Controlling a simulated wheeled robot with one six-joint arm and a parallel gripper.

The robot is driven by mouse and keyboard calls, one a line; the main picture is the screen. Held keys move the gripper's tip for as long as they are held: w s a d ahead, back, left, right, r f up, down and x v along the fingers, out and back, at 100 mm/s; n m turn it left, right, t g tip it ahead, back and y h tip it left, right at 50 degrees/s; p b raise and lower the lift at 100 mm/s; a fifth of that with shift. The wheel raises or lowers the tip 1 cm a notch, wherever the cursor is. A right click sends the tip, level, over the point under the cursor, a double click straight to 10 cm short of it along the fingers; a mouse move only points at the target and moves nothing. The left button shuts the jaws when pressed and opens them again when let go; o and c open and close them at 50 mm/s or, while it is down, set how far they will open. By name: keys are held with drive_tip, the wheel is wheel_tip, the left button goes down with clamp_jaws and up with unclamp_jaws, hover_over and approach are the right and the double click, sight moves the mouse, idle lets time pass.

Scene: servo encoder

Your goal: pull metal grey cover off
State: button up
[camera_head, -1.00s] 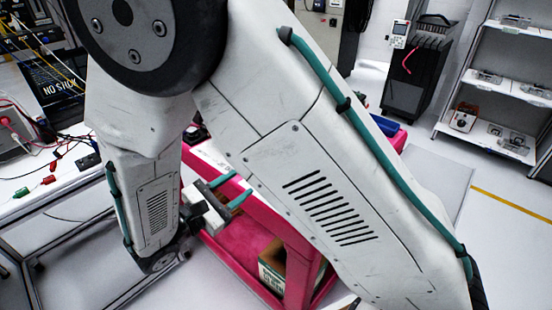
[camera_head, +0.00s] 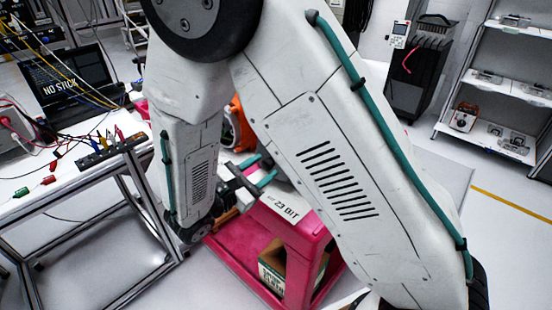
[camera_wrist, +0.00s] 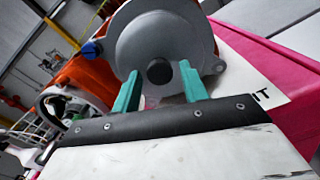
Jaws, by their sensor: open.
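The metal grey cover (camera_wrist: 165,38) is a round disc with a dark round knob (camera_wrist: 159,71) at its centre. It sits on the front of an orange motor housing (camera_wrist: 88,84) in the wrist view. My gripper (camera_wrist: 158,88) is open, its two teal fingers pointing at the cover with the knob showing between them. I cannot tell whether the fingers touch anything. In the head view my gripper (camera_head: 257,169) is over the pink cart's top, and my arm hides the cover. Part of the orange housing (camera_head: 242,125) shows behind the arm.
The pink cart (camera_head: 305,230) has a white labelled sheet (camera_head: 287,206) on top and a box (camera_head: 272,268) on its lower shelf. A workbench (camera_head: 75,178) with cables and a laptop (camera_head: 68,78) stands left. Shelving (camera_head: 500,85) stands at the right.

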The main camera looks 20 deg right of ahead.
drive_tip(key=c, duration=0.8)
drive_tip(key=shift+s+a, duration=0.1)
drive_tip(key=shift+a, duration=0.2)
drive_tip(key=shift+v, duration=1.25)
drive_tip(key=shift+a, duration=0.1)
drive_tip(key=shift+v, duration=2.95)
drive_tip(key=shift+s+r, duration=0.1)
